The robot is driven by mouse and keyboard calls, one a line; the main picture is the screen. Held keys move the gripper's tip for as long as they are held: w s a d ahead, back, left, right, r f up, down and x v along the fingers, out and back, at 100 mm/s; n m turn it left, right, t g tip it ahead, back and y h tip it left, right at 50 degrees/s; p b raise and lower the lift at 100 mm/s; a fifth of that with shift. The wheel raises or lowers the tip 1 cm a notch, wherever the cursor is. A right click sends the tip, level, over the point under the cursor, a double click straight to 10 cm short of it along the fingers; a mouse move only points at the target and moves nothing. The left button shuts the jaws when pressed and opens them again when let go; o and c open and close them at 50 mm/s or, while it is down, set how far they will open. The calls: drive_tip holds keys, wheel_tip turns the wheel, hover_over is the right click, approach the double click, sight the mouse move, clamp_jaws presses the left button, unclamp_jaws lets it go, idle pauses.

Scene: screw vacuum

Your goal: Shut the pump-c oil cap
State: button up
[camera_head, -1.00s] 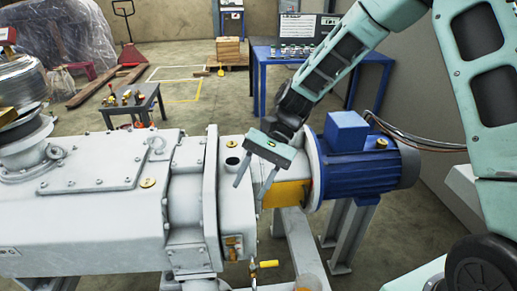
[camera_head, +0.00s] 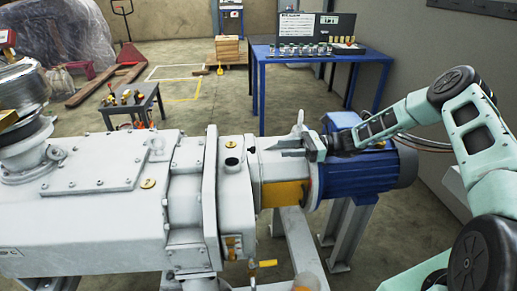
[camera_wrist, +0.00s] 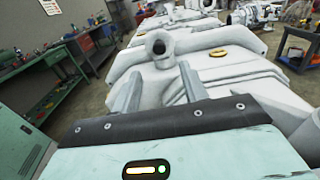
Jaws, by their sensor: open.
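The grey pump (camera_head: 100,200) fills the left of the head view. A short round neck with a dark open top (camera_head: 232,161) stands on its end housing, and also shows in the wrist view (camera_wrist: 159,44). A small brass cap (camera_head: 231,144) sits just behind the neck; a brass cap shows right of it in the wrist view (camera_wrist: 217,52). Another brass cap (camera_head: 148,183) lies on the casing. I cannot tell which is the oil cap. My gripper (camera_head: 291,135) is open and empty, pointing left above the coupling, right of the neck and apart from it.
The blue motor (camera_head: 352,175) lies below my wrist. A yellow-handled valve (camera_head: 264,264) hangs at the pump's lower front. A blue table (camera_head: 312,59) with a case and small parts stands behind, and a small grey stool (camera_head: 140,103) holds brass pieces.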

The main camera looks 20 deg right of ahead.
drive_tip(key=a, duration=0.3)
drive_tip(key=w+a+p, duration=0.1)
drive_tip(key=a, duration=0.2)
drive_tip(key=a+p, duration=0.1)
drive_tip(key=a, duration=0.2)
drive_tip(key=shift+w+a, duration=0.15)
drive_tip(key=shift+w, duration=0.25)
clamp_jaws()
